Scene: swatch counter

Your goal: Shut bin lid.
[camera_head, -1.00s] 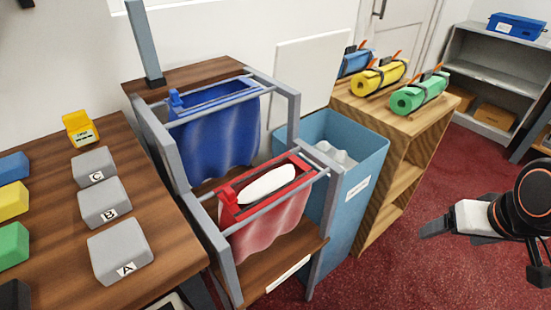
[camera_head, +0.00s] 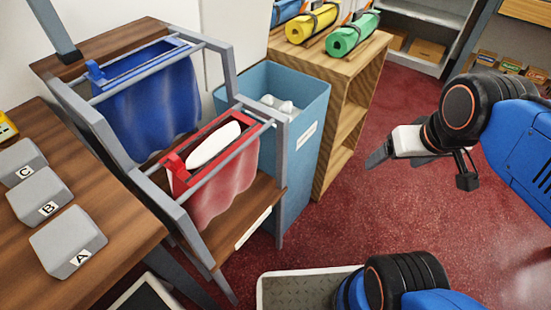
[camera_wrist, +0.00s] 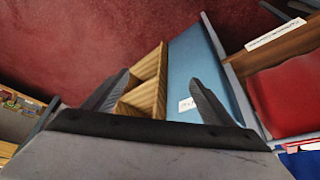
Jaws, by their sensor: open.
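The blue bin (camera_head: 308,160) stands on the floor between the bag rack and the wooden shelf. Its top is open, with crumpled white stuff (camera_head: 284,106) inside. A pale flat panel (camera_head: 236,40) stands upright behind the bin; I cannot tell for sure if it is the lid. My gripper (camera_head: 380,158) is open and empty, in the air to the right of the bin and apart from it. In the wrist view, my gripper (camera_wrist: 160,78) has its fingers spread, with the bin's labelled blue side (camera_wrist: 188,70) beyond them.
The grey rack (camera_head: 229,75) holding a blue bag (camera_head: 150,110) and a red bag (camera_head: 225,185) is left of the bin. A wooden shelf (camera_head: 345,95) with rolled mats stands right of it. Grey blocks lie on the left table (camera_head: 120,210). The red carpet (camera_head: 340,220) is open at right.

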